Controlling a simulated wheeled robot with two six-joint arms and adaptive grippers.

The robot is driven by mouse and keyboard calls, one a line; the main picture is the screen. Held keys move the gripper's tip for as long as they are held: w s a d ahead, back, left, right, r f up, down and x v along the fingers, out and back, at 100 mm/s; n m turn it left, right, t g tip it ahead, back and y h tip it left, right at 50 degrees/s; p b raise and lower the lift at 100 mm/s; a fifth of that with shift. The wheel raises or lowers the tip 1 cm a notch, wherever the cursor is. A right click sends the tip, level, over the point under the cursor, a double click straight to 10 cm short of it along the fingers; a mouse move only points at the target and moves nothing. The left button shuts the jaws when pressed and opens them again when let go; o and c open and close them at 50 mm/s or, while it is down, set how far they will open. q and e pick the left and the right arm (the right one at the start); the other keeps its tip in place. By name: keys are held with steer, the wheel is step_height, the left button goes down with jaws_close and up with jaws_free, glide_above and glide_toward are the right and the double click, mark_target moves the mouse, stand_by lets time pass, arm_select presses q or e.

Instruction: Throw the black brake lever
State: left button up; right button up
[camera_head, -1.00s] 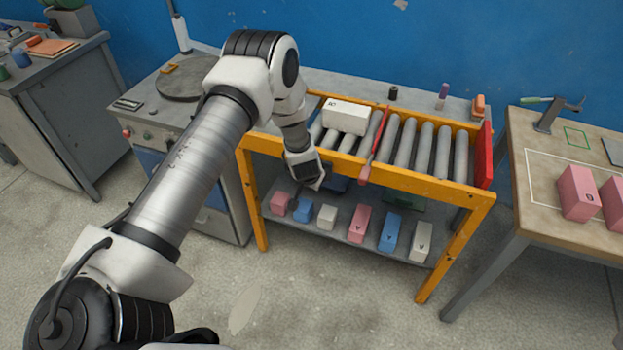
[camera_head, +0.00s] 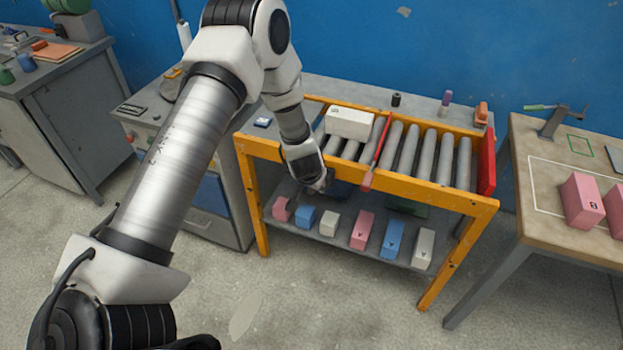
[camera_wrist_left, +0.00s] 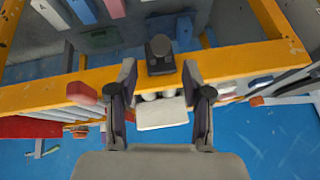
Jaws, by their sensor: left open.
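The black brake lever (camera_wrist_left: 160,54) stands out from the orange front rail of the roller table in the left wrist view, its dark knob toward the camera. My left gripper (camera_wrist_left: 160,80) is open, with one finger on either side of the line to the lever. I cannot tell whether either finger touches it. In the head view my left gripper (camera_head: 316,182) is at the front rail, below the white box, and mostly hides the lever.
A white box (camera_head: 349,122) lies on the rollers. A red bar (camera_head: 382,142) crosses them just right of my gripper. Several coloured blocks (camera_head: 362,230) stand on the lower shelf. A wooden table (camera_head: 530,150) with pink blocks is at the right.

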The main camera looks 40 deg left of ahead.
arm_select(q)
steer(key=v, duration=0.4)
steer(key=shift+s+r, duration=0.2)
steer(key=shift+r, duration=0.15)
steer(key=shift+f, duration=0.1)
steer(key=s+d+f+m+g, duration=0.3)
steer(key=s+d+f+g, duration=0.1)
steer(key=s+f, duration=0.9)
steer(key=s+d+n+h, duration=0.1)
steer(key=s+d, duration=0.2)
steer(key=s, duration=0.5)
steer(key=s+d+n+g+h, duration=0.1)
steer(key=s+d, duration=0.3)
steer(key=s, duration=0.5)
steer(key=shift+s+d+f+h, duration=0.15)
steer(key=shift+s+f+h, duration=0.15)
steer(key=shift+s+h, duration=0.1)
steer(key=shift+w, duration=0.1)
